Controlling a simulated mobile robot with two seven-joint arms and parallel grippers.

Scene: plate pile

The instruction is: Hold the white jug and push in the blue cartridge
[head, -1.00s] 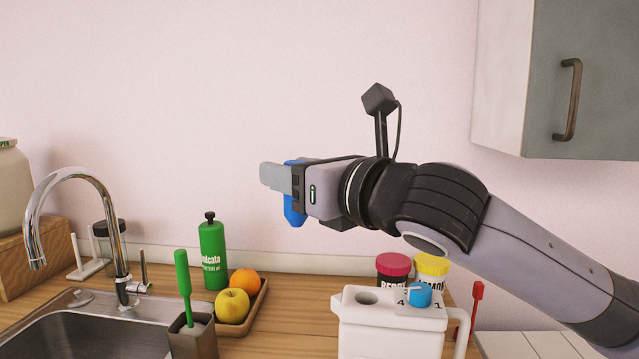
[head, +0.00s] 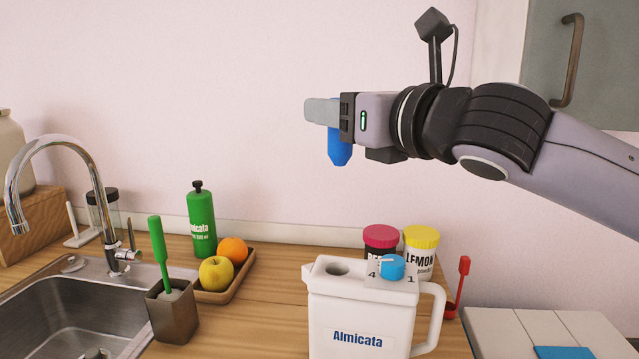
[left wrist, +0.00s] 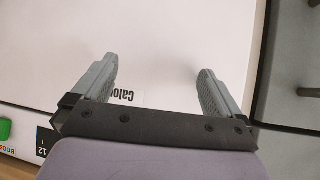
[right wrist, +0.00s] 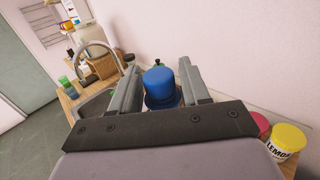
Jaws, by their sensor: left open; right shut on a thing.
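The white jug (head: 345,310), labelled "Almicata", stands upright on the wooden counter. Its top has a dark round opening (head: 337,268) at the left and a blue dial (head: 391,266) at the right; its handle points right. My right gripper (head: 322,112) is shut on the blue cartridge (head: 340,146) and holds it in the air above the jug. The cartridge hangs with its narrow end down; it also shows between the fingers in the right wrist view (right wrist: 160,88). My left gripper (left wrist: 158,88) is open and empty in its wrist view, before a white surface; it is outside the head view.
Two jars, one with a red lid (head: 381,236) and one with a yellow lid (head: 421,238), stand behind the jug. A fruit tray (head: 236,284), green bottle (head: 202,226) and brush holder (head: 172,318) stand to its left, near the sink (head: 75,312).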

